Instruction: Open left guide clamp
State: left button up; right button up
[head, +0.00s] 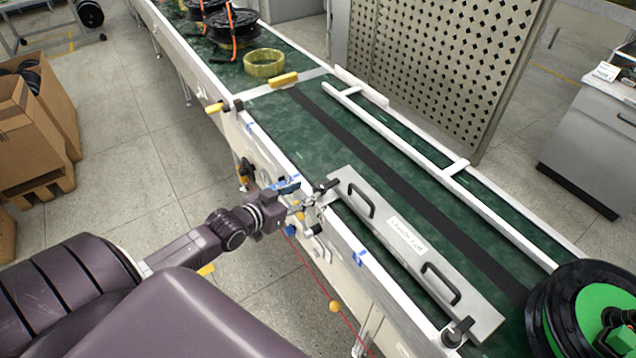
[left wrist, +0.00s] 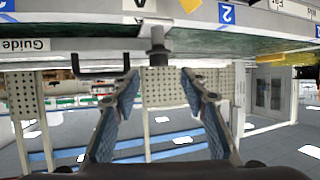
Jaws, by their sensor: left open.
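The guide (head: 395,245) is a long silver plate with two black handles and a white label, lying along the conveyor's near side. A clamp with a dark lever (head: 329,187) sits at its far-left end; a second clamp (head: 458,332) is at its near-right end. My left gripper (head: 303,198) is at the conveyor's near edge, close beside the left clamp. In the left wrist view, my left gripper (left wrist: 160,78) is open, its two blue-padded fingers spread. A dark grey clamp post (left wrist: 158,46) shows just beyond and between the fingertips; contact cannot be told. My right gripper is not in view.
The green conveyor belt (head: 290,125) runs beyond the guide, with a white rail (head: 430,160). A green-and-black wheel (head: 592,310) is at lower right. A yellow ring (head: 264,64) and black reels are further up. Cardboard boxes (head: 35,140) stand left.

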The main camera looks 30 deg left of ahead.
aim_at(318, 186)
pick_arm(q)
jog(key=shift+x, duration=3.9)
jog(key=shift+d, duration=0.15)
grip_shut()
